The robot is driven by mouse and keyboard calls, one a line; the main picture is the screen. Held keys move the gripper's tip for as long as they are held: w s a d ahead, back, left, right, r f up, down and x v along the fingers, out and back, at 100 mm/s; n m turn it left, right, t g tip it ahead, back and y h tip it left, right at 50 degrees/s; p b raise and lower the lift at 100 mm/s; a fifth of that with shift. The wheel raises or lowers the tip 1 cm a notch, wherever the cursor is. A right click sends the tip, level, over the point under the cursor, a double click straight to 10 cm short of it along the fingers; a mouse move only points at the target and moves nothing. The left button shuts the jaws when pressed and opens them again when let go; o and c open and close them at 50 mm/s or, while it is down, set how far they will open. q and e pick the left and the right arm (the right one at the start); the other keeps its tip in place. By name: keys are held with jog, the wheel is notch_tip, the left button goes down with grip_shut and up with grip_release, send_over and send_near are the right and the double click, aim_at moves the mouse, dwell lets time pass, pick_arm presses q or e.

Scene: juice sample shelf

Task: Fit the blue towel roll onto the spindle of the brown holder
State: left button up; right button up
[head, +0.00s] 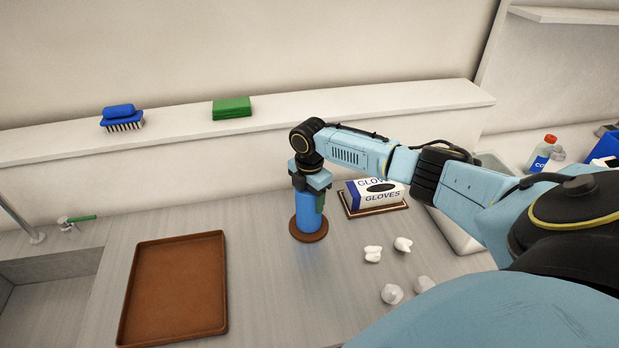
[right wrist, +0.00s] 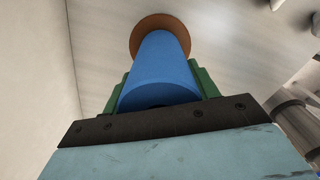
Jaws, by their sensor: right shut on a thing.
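The blue towel roll (head: 308,212) stands upright over the round brown holder (head: 309,231) on the counter. My right gripper (head: 312,192) comes down from above and is shut on the roll near its top. In the right wrist view the roll (right wrist: 162,68) sits between the green fingers, and the brown base (right wrist: 144,25) shows beyond its far end. The spindle is hidden, and I cannot tell whether the roll touches the base. My left gripper is not in view.
A glove box (head: 373,192) on a brown tray stands just right of the holder. Several crumpled white pieces (head: 392,293) lie at front right. A brown tray (head: 175,287) lies at left, by a sink. A brush (head: 122,118) and green pads (head: 231,107) sit on the ledge.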

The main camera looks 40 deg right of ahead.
jog(key=o, duration=1.2)
jog(key=shift+r, duration=0.1)
notch_tip(320, 180, up, 13)
jog(key=shift+r+b, duration=0.15)
jog(key=shift+b, duration=0.35)
